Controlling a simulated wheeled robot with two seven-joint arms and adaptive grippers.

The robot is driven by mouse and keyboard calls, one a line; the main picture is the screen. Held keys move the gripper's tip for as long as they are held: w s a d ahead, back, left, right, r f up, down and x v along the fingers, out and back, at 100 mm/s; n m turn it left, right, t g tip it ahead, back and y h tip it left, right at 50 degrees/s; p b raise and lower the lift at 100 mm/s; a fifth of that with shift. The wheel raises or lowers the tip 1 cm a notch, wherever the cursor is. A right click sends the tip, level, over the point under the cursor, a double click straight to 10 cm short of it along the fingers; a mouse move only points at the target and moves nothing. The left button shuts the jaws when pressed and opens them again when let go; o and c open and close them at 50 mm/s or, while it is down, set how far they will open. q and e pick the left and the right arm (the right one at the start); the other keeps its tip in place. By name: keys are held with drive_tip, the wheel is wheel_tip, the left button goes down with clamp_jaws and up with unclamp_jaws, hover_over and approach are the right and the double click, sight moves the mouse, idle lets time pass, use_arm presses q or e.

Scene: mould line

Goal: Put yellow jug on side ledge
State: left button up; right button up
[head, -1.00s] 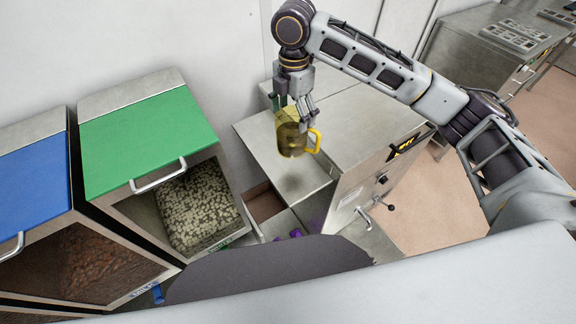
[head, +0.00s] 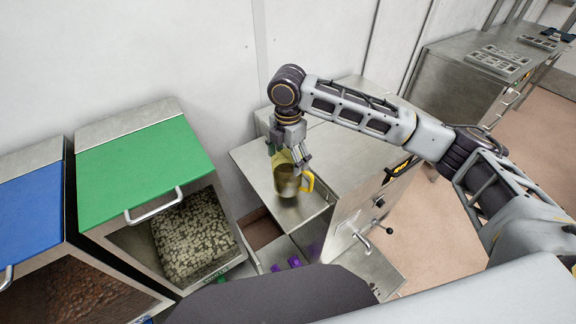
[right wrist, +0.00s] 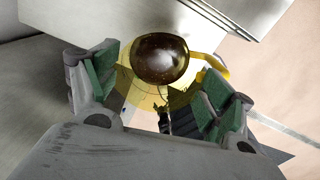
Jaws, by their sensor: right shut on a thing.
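The yellow jug (head: 287,181) is see-through, with a dark brown content and a bright yellow handle on its right side. My right gripper (head: 289,160) is shut on it from above. In the right wrist view the jug (right wrist: 124,82) sits between the green finger pads of the gripper (right wrist: 155,90), its dark content showing. The jug is upright, over the steel side ledge (head: 252,161) next to the machine. I cannot tell whether its base touches the ledge. My left gripper is not in view.
A bin with a green lid (head: 140,165) holds pale pieces, and a blue-lidded bin (head: 28,215) holds brown ones. Purple items (head: 293,262) lie low below the ledge. A steel bench (head: 450,90) stands at the back right. The wall is close behind the ledge.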

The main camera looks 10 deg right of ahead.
sight(288, 166)
drive_tip(key=shift+f, duration=0.1)
drive_tip(key=shift+f, duration=1.75)
drive_tip(key=o, duration=1.5)
drive_tip(key=shift+f, duration=0.1)
drive_tip(key=shift+c, duration=0.2)
wheel_tip(288, 166, up, 12)
